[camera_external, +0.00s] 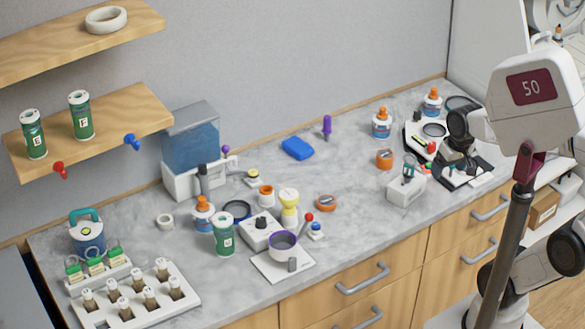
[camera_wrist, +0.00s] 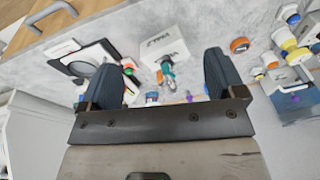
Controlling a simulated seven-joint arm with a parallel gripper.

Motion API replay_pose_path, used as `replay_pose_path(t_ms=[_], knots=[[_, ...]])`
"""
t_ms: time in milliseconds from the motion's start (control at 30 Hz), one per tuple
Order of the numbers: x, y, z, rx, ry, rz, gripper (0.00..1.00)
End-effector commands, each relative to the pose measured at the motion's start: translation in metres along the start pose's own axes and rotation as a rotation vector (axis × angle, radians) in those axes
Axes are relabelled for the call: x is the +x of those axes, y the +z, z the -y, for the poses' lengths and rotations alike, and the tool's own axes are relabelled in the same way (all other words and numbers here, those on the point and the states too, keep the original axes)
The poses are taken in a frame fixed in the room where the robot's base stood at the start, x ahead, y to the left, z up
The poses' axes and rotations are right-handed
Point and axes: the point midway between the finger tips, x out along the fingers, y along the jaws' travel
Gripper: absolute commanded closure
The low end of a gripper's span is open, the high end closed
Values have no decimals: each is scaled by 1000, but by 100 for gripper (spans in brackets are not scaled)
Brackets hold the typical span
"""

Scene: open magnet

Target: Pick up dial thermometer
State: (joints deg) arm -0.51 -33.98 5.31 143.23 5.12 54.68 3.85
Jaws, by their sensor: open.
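I cannot tell with certainty which small item is the dial thermometer. A small teal and grey metallic item (camera_wrist: 167,72) shows between my fingers in the wrist view, at a white box (camera_wrist: 163,50). In the external view a similar item (camera_external: 408,168) stands at the white box (camera_external: 405,188) on the right half of the counter. My gripper (camera_wrist: 165,74) is open, with its two dark fingers wide apart and nothing held between them. In the external view my gripper is partly hidden by dark parts at the right end of the counter.
A white and black device (camera_wrist: 90,60) is left of my fingers in the wrist view. Orange round items (camera_external: 385,158) (camera_external: 327,202), glue bottles (camera_external: 381,122) and a blue block (camera_external: 298,148) are nearby. A vial rack (camera_external: 185,305) stands front left.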

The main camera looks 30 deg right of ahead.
Motion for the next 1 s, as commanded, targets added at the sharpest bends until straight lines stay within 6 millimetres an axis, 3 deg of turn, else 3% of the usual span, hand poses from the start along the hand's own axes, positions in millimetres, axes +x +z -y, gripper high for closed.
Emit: replay_pose_path(t_ms=[567, 1000], knots=[[49, -81, 119, 512, -355, 330, 12], [98, -150, 217, 947, -549, 656, 12]])
